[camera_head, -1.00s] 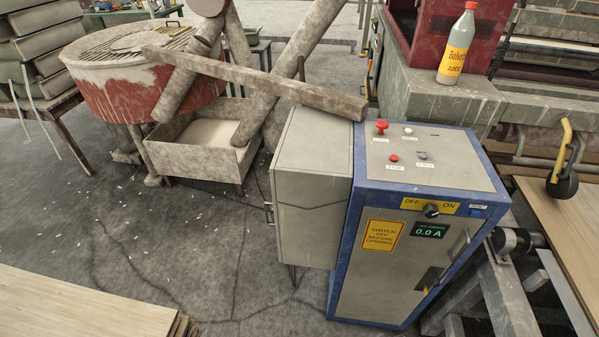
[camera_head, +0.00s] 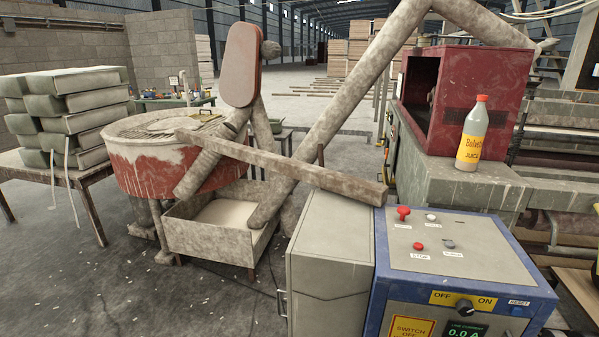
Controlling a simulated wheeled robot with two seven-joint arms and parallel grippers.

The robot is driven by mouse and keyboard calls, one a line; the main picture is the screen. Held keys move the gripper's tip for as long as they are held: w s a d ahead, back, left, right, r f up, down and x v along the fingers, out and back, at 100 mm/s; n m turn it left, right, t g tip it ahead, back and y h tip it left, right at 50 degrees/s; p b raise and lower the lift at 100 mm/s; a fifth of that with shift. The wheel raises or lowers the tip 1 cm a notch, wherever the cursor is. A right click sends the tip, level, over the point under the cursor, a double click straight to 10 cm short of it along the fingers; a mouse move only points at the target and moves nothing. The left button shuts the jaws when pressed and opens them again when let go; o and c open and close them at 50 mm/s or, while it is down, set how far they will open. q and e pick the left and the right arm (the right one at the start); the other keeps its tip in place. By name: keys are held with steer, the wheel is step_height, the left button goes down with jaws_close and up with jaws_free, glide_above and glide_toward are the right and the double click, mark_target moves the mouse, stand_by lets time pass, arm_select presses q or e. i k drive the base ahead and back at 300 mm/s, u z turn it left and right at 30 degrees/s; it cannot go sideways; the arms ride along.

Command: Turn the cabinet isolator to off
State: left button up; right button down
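The cabinet (camera_head: 402,247) is a control cabinet with a blue frame and a grey sloped top, at the lower right. Its isolator is a black rotary knob (camera_head: 464,308) on the upper front, below a yellow OFF/ON label (camera_head: 440,297). Which word the knob points to is too small to tell. A green display (camera_head: 463,331) under it reads 0.0 A and is partly cut off by the lower edge. A yellow "switch off" sign (camera_head: 410,327) is to its left, also cut off. Neither of my grippers is in view.
A grey box (camera_head: 330,260) adjoins the cabinet's left side. A bottle (camera_head: 472,138) stands on a ledge behind it. Red and grey buttons sit on the cabinet top. A red tub (camera_head: 150,170) and a trough (camera_head: 205,240) stand left. Open floor (camera_head: 90,290) lies lower left.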

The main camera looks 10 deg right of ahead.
mark_target(465, 308)
steer(key=z, duration=0.8)
steer(key=k, duration=0.75)
steer(key=z, duration=1.7)
